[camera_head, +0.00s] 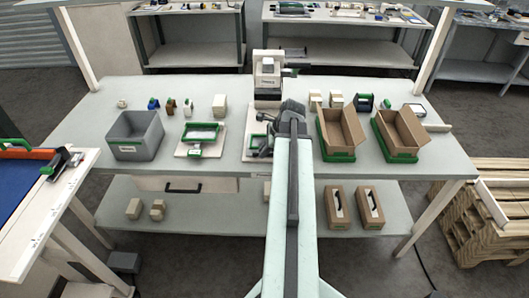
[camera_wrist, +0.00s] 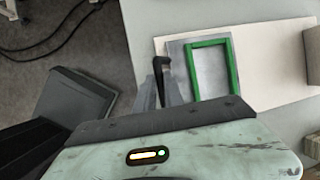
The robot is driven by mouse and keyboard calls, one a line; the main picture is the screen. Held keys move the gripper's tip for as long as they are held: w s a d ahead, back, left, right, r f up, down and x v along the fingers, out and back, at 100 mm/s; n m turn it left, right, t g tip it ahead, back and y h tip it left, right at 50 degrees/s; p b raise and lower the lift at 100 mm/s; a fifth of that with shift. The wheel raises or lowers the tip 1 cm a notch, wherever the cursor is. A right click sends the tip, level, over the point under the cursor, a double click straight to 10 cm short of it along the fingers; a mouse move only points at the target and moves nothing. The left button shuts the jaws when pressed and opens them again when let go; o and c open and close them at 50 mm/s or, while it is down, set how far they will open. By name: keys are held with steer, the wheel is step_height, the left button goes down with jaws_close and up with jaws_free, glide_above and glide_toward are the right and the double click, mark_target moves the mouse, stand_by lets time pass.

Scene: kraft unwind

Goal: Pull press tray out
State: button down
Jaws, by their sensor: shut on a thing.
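The press (camera_head: 268,78) stands at the back middle of the table on a white base board (camera_head: 252,153). The press tray is a grey plate with a green frame (camera_wrist: 231,70); in the head view it shows in part (camera_head: 257,142), in front of the press and left of my arm. My gripper (camera_wrist: 164,82) is shut on a black handle (camera_wrist: 161,68) at the tray's side.
A grey bin (camera_head: 135,149) and another green-framed fixture (camera_head: 201,132) stand to the left. Two cardboard boxes in green trays (camera_head: 340,155) stand to the right. Small blocks line the back. The front table strip is mostly clear. Pallets (camera_head: 490,215) lie on the right floor.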

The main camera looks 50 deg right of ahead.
steer(key=shift+d, duration=0.2)
steer(key=c, duration=1.5)
jaws_free()
steer(key=shift+s+d, duration=0.15)
steer(key=shift+s, duration=0.1)
steer(key=shift+o, duration=0.2)
steer(key=shift+s+r+p, duration=0.1)
steer(key=shift+r+p, duration=0.3)
steer(key=shift+p, duration=0.05)
steer(key=p+v, duration=0.6)
steer(key=shift+s+r, duration=0.25)
steer(key=shift+r, duration=0.15)
